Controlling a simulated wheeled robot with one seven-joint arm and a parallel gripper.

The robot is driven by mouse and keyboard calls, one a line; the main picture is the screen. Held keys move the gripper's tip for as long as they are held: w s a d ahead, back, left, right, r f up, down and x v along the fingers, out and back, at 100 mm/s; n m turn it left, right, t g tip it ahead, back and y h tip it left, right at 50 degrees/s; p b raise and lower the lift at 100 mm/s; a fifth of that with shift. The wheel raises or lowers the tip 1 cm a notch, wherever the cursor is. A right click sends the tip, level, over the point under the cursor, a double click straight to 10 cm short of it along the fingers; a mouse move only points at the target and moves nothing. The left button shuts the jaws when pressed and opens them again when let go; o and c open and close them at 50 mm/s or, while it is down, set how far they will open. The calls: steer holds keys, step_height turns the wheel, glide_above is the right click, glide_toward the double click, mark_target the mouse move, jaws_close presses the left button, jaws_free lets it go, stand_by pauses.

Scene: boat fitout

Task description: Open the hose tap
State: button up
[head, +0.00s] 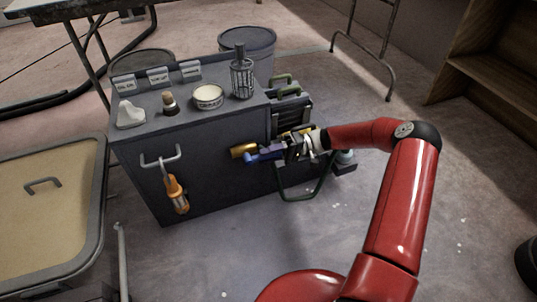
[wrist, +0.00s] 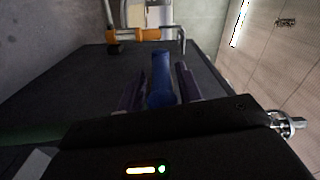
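The hose tap has a brass body (head: 243,150) on the front of the grey cabinet and a blue lever (head: 262,156). My gripper (head: 277,151) is at the lever, reaching in from the right. In the wrist view the blue lever (wrist: 160,82) lies between my two dark fingers (wrist: 161,72), which stand apart on either side of it. A narrow gap shows on the left; on the right I cannot tell whether the finger touches it. The brass body is not clearly seen in the wrist view.
A tin (head: 208,97), a caged lantern (head: 242,78) and small items stand on top. A green hose loop (head: 307,197) hangs below my gripper. Floor in front is clear.

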steer(key=shift+o, duration=0.3)
steer(key=shift+r, duration=0.15)
step_height(320, 180, up, 20)
steer(key=p, duration=0.3)
